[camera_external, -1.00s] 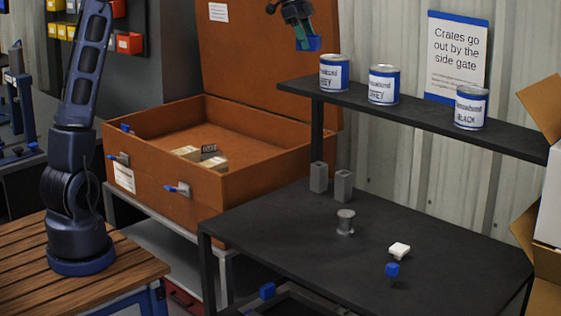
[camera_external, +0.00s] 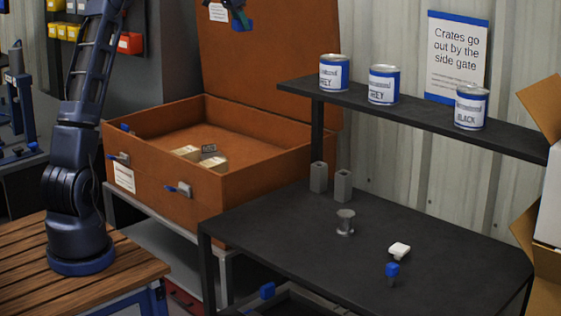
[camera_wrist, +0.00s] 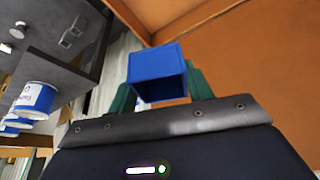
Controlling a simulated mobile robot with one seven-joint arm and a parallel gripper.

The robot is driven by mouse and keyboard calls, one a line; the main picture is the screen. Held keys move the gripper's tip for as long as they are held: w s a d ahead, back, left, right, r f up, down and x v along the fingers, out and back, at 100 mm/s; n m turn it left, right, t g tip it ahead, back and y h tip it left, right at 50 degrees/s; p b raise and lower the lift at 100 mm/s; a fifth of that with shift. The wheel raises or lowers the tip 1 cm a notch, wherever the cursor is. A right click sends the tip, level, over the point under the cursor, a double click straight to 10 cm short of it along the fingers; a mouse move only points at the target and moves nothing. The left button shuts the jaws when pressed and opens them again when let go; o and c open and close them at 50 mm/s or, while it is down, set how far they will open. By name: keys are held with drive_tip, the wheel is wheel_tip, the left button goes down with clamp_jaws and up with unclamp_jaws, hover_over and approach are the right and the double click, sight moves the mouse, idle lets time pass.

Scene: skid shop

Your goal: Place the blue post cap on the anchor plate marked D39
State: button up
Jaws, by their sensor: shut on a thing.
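My gripper (camera_external: 240,14) is at the top of the external view, in front of the raised lid of the brown crate. It is shut on the blue post cap (camera_external: 243,25), which hangs below the fingers. In the wrist view the blue cap (camera_wrist: 157,64) is a hollow square box between the two green fingers, its open side toward the camera. Small plates lie on the crate floor: a dark one with a pale mark (camera_external: 209,149) and two tan ones (camera_external: 187,153). Their marks are too small to read, so I cannot tell which is D39.
The open brown crate (camera_external: 150,165) has clear floor around the plates. A black shelf (camera_external: 425,110) with three paint cans (camera_external: 383,85) stands right. The black table (camera_external: 290,235) below holds grey posts (camera_external: 343,186), a grey spool (camera_external: 345,222), a white piece (camera_external: 399,250) and a blue-topped piece (camera_external: 393,270).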

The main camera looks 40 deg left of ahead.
sight(209, 157)
drive_tip(key=s+a+f+n+y, duration=0.2)
drive_tip(key=a+n, duration=0.2)
drive_tip(key=a, duration=1.5)
wheel_tip(209, 157, down, 49)
drive_tip(key=shift+s+f, duration=0.1)
drive_tip(key=shift+f, duration=0.1)
drive_tip(key=shift+f, duration=0.2)
drive_tip(key=o, duration=1)
drive_tip(key=shift+c, duration=0.2)
drive_tip(key=shift+r, duration=0.1)
